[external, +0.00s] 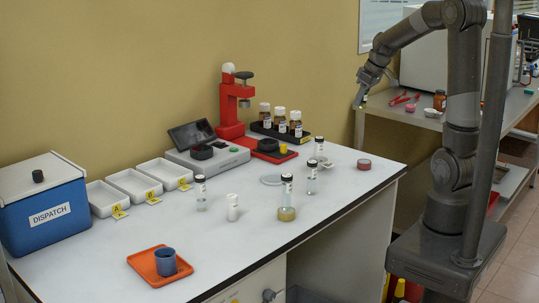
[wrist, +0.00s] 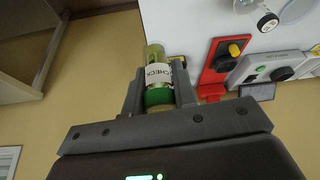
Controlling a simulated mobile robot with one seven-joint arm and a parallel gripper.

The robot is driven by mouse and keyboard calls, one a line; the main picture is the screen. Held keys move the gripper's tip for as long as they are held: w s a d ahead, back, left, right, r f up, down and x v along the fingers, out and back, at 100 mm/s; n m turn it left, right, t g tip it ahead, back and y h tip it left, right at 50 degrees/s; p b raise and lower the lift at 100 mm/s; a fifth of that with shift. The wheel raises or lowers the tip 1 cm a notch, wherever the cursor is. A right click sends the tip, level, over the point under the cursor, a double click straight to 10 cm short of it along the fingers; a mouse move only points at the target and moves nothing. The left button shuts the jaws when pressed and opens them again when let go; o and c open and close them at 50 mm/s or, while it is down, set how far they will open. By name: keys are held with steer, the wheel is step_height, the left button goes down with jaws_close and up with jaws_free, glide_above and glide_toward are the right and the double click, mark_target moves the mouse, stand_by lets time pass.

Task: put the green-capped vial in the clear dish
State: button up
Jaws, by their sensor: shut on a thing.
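My gripper (external: 361,96) is raised in the air by the wall, at the back right of the white table. In the wrist view my gripper (wrist: 159,95) is shut on the green-capped vial (wrist: 156,75), which has a white label reading CHECK and yellowish contents. The vial's green cap lies between the fingers and its glass end points away from the gripper. In the external view the vial is too small to make out clearly. A flat, round clear dish (external: 271,180) lies on the white table, apart from the gripper; it looks empty.
Black-capped vials (external: 200,194) and a white vial (external: 232,207) stand near the dish. A red press (external: 232,103), brown bottles in a black rack (external: 280,127), white trays (external: 134,184) and a blue DISPATCH box (external: 44,205) line the back. An orange tray (external: 148,270) is in front.

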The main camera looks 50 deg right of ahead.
steer(key=w+a+n+g+y, duration=0.1)
steer(key=w+a+n+y, duration=0.1)
steer(key=a+n, duration=0.4)
steer(key=w+a+n+g+y, duration=0.1)
steer(key=w+a+n, duration=0.25)
steer(key=a, duration=0.35)
steer(key=n+g, duration=0.3)
steer(key=n, duration=0.6)
glide_above(271, 182)
steer(key=d, duration=0.2)
steer(key=shift+y, duration=0.4)
steer(key=f, duration=1.2)
steer(key=shift+w, duration=0.3)
steer(key=shift+a+f, duration=0.1)
steer(key=shift+f, duration=1.85)
steer(key=o, duration=0.5)
steer(key=shift+f, duration=0.15)
steer(key=o, duration=0.5)
